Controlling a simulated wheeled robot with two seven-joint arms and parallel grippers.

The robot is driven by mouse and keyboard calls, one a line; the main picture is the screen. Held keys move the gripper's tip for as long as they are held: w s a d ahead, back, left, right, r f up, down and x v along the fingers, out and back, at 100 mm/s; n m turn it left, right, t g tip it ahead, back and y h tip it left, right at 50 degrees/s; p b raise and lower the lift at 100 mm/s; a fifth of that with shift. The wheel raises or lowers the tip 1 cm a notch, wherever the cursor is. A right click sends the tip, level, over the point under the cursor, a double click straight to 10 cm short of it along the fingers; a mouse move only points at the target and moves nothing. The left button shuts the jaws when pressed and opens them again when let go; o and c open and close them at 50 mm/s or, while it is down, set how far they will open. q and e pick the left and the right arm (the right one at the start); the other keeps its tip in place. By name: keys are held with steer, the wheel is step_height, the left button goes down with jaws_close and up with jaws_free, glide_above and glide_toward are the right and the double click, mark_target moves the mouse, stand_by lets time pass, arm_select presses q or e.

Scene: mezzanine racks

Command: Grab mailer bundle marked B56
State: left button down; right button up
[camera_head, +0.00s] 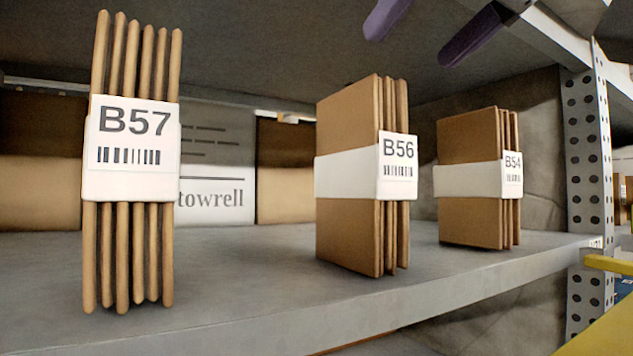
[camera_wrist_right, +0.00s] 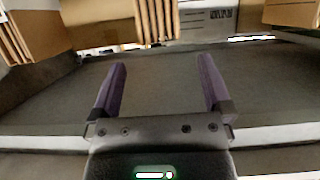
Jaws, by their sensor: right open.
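The mailer bundle marked B56 (camera_head: 348,225) stands upright on the grey shelf in the middle of the head view. It is several brown flat mailers held by a white band, with the B56 label (camera_head: 398,165) on its right-hand edge side. My right gripper (camera_head: 410,45) shows at the top right of the head view, above the level of the bundles, with two purple fingers apart. In the right wrist view the fingers (camera_wrist_right: 162,66) are spread with nothing between them. Brown bundles show along that view's top edge, but their labels cannot be read. My left gripper is out of view.
Bundle B57 (camera_head: 130,240) stands nearer on the left, and bundle B54 (camera_head: 470,220) stands to the right of B56. Boxes (camera_head: 40,180) stand behind. A perforated metal upright (camera_head: 587,170) is at the right. The shelf (camera_head: 235,290) is bare between bundles.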

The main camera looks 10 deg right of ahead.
mark_target(396, 87)
steer(key=shift+w+a+f, duration=0.15)
steer(key=shift+w+f, duration=0.65)
steer(key=shift+w, duration=0.1)
steer(key=p+x, duration=0.1)
steer(key=x, duration=0.4)
steer(key=shift+a+f+p, duration=0.15)
steer(key=shift+f+p, duration=0.15)
steer(key=shift+w+f, duration=0.2)
steer(key=shift+w, duration=0.15)
steer(key=shift+s, duration=0.25)
steer(key=shift+c, duration=1)
steer(key=shift+w, duration=0.1)
steer(key=c, duration=0.5)
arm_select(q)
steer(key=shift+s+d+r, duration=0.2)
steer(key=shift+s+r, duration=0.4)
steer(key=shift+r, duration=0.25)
arm_select(e)
jaws_close()
